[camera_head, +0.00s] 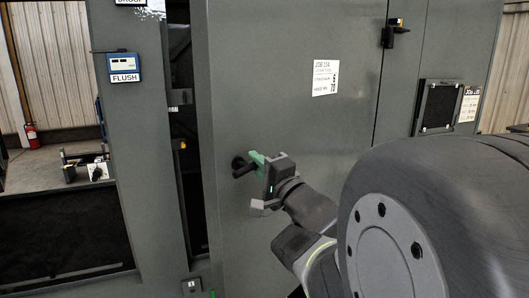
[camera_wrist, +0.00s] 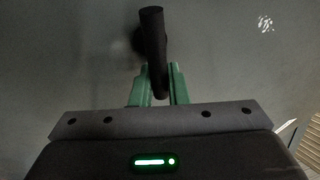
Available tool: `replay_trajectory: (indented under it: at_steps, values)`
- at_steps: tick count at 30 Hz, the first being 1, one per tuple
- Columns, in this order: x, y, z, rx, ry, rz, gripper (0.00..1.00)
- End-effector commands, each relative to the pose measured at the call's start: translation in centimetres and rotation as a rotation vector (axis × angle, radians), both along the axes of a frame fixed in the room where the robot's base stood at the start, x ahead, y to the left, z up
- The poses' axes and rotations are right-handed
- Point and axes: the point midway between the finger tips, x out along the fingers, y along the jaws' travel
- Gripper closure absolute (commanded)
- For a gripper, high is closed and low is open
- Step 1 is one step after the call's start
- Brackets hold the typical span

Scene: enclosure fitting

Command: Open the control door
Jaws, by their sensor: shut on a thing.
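The control door (camera_head: 290,110) is a tall grey-green panel with a white "JOB 104" label. It stands ajar, with a dark gap along its left edge showing the inside of the enclosure. A black handle (camera_head: 240,166) sticks out from the door near that edge. My gripper (camera_head: 256,160) has green fingers and is shut on the handle. In the wrist view the black handle (camera_wrist: 153,45) stands between the two green fingers (camera_wrist: 155,88), with the door's grey surface behind it.
Left of the gap is a grey panel with a blue "FLUSH" unit (camera_head: 124,67). A second door with a black latch (camera_head: 396,32) and a vent (camera_head: 438,107) stands to the right. A red fire extinguisher (camera_head: 32,136) is far back left. My arm fills the lower right.

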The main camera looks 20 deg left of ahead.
Motion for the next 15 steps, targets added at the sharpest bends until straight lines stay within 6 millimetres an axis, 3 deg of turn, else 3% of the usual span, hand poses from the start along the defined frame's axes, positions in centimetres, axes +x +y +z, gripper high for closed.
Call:
replay_trajectory:
  at_steps: [3, 13, 14, 15]
  values:
    - [-0.49, -1.06, 0.06, 0.001, 0.004, -0.003, 1.0]
    - [-0.73, -1.11, -0.16, -0.001, 0.004, 0.002, 1.0]
    - [-0.74, -1.11, -0.18, -0.001, 0.004, 0.002, 0.84]
    - [-0.74, -1.09, -0.18, -0.002, 0.004, 0.002, 0.76]
